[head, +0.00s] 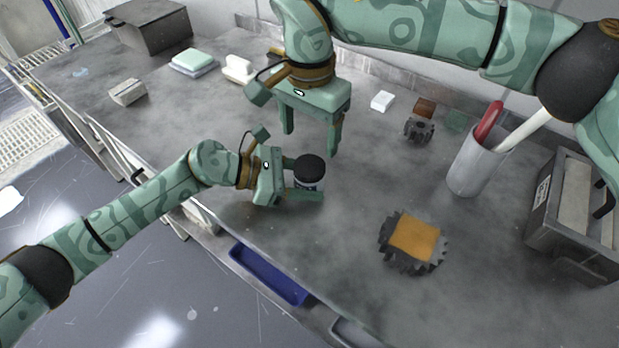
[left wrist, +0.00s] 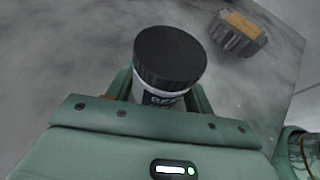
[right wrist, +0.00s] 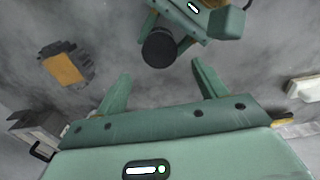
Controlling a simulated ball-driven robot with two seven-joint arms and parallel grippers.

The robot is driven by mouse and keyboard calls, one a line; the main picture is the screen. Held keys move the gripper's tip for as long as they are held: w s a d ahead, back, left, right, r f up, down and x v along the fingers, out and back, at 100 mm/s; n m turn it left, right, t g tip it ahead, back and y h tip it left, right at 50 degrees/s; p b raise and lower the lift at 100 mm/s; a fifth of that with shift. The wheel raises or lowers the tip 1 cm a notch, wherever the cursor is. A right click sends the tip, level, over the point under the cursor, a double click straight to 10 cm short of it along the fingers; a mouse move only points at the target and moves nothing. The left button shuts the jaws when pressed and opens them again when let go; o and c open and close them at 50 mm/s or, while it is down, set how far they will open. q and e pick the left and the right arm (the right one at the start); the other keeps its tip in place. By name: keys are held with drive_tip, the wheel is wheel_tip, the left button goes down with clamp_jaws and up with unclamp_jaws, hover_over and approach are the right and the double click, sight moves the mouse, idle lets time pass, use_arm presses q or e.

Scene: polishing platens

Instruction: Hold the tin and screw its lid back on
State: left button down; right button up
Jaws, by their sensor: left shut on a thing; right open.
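The tin (head: 318,184) is a small white jar with dark print, upright on or just above the grey worktop; its lettering also shows in the left wrist view (left wrist: 163,99). The black ribbed lid (head: 309,167) sits on the tin's top; I cannot tell how tightly. My left gripper (head: 306,188) is shut around the tin's body from the left, below the lid. My right gripper (head: 311,143) is open and empty, pointing down above and behind the tin. In the right wrist view the lid (right wrist: 159,48) lies beyond my open fingers, apart from them.
A dark gear with an orange pad (head: 414,237) lies to the right. A grey cup (head: 474,167) with a red-handled tool stands behind it, near a metal box (head: 570,215). A small gear (head: 419,129) and white block (head: 382,101) lie at the back. The front edge is close.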

sight(310, 165)
drive_tip(key=shift+f, duration=3.6)
